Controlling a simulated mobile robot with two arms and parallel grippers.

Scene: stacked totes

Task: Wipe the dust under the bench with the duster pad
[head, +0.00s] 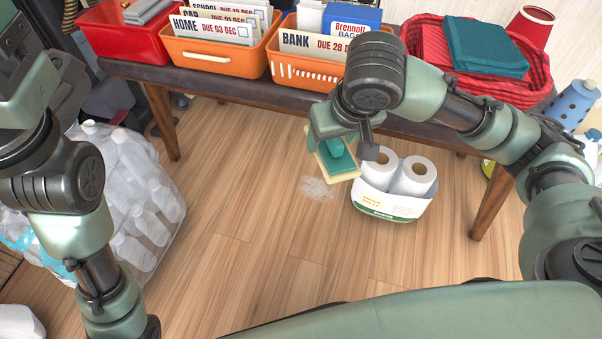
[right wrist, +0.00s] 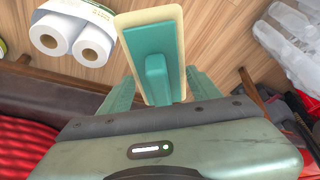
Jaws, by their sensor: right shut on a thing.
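The duster pad (head: 345,172) has a teal handle and a cream pad. My right gripper (head: 335,143) is shut on its handle; the right wrist view shows the teal handle (right wrist: 158,75) between the two fingers. A pale grey dust patch (head: 316,188) lies on the wood floor, just left of and below the pad in the head view. The pad appears tilted and above the floor; contact cannot be told. The bench (head: 215,84) has a dark top and wooden legs. My left arm is at the left, but its gripper is out of view.
A white box (head: 385,208) with paper rolls stands right of the dust. Wrapped bottles (head: 130,200) stand at left. Bench legs (head: 162,122) and (head: 490,205) flank the space. Orange bins (head: 222,55) and a red basket (head: 480,90) sit on top. Floor in front is clear.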

